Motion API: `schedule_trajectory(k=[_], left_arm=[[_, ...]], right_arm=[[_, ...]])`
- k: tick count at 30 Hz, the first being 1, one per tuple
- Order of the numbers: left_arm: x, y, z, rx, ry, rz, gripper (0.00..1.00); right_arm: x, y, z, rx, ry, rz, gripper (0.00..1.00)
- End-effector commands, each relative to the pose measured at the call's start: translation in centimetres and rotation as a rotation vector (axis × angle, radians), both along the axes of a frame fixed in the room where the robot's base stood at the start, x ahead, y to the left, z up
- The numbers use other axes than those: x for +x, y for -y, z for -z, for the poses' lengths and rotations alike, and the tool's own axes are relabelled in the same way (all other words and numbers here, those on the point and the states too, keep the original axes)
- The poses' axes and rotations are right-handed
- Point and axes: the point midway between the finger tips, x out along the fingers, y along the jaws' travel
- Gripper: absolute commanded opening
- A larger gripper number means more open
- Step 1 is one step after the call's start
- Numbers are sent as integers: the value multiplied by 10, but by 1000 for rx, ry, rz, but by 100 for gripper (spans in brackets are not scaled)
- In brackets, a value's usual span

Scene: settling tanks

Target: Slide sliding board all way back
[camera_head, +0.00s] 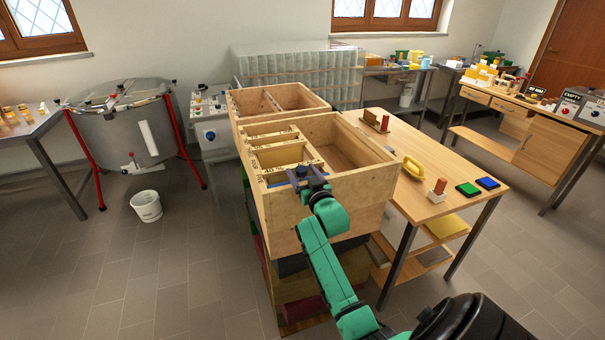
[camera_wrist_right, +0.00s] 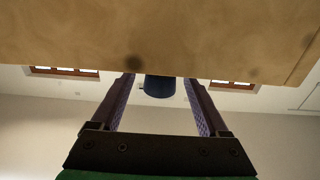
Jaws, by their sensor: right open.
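A wooden box (camera_head: 330,210) with an open top stands in front of me, its inside split by wooden boards. Dark lettering runs along its left rim. A blue knob (camera_head: 301,171) sits at the box's near left corner. My right gripper (camera_head: 308,178) is open at the knob. In the right wrist view the blue knob (camera_wrist_right: 158,87) shows between the two spread fingers, with a gap on each side, and a wooden face (camera_wrist_right: 160,35) fills the top. I cannot tell which board the knob belongs to. My left gripper is not in view.
A second wooden box (camera_head: 275,100) stands just behind. A wooden table (camera_head: 445,160) on the right holds a yellow-handled tool (camera_head: 413,167), a small red-and-white block (camera_head: 437,190) and green and blue pads (camera_head: 468,189). A white bucket (camera_head: 146,205) stands on the open floor at left.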

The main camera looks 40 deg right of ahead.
Motion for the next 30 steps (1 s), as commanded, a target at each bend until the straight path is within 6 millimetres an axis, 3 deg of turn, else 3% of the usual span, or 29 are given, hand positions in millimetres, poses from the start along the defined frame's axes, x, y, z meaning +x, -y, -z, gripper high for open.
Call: schedule_trajectory(k=[4,8,21,25,30], left_arm=[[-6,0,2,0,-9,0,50],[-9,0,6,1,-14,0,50],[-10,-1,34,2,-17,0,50],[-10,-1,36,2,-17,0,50],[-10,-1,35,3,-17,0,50]], right_arm=[[-3,-1,0,0,1,0,78],[-19,-7,2,-1,1,0,78],[-124,-43,5,1,-3,0,78],[-136,-47,2,1,-2,0,78],[-138,-48,0,0,-1,0,78]])
